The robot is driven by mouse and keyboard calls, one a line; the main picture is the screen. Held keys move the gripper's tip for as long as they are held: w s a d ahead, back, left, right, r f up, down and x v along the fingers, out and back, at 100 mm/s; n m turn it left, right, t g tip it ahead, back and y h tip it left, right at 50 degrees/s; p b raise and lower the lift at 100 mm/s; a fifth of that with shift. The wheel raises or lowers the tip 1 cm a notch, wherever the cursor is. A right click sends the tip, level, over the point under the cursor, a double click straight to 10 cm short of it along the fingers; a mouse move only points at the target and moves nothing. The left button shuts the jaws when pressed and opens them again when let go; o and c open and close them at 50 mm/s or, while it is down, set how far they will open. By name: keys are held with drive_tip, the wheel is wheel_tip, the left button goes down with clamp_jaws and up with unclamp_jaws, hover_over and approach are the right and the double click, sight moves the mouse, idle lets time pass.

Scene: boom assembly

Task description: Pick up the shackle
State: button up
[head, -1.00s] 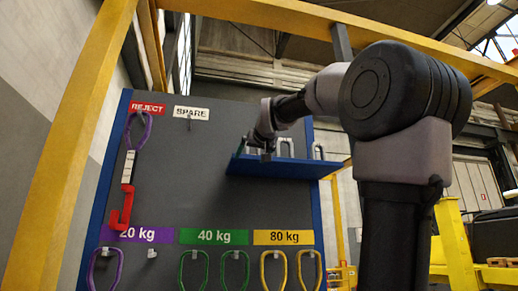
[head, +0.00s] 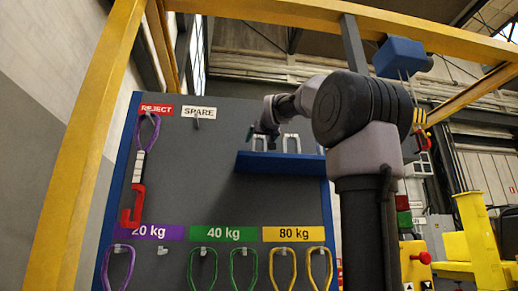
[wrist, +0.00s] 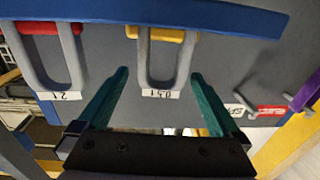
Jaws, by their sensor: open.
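In the wrist view a grey U-shaped shackle with a yellow pin (wrist: 183,62) and a white "0.5 t" tag stands at the blue shelf (wrist: 225,17). My gripper (wrist: 160,75) is open, its green fingers on either side of this shackle in the picture; I cannot tell how deep they reach. A second grey shackle with a red pin (wrist: 71,55) and a "2 t" tag is to the left. In the head view the shelf (head: 285,164) carries grey shackles, one at its left end (head: 259,143) beside my gripper (head: 264,134), another further right (head: 291,142).
The grey board (head: 200,170) bears purple, green and yellow slings on hooks below the shelf. A yellow frame (head: 75,150) surrounds the board. A blue box (head: 401,58) hangs at upper right.

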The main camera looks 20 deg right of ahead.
drive_tip(key=x, duration=0.5)
drive_tip(key=shift+a, duration=0.1)
clamp_jaws()
wheel_tip(320, 180, up, 10)
idle(0.7)
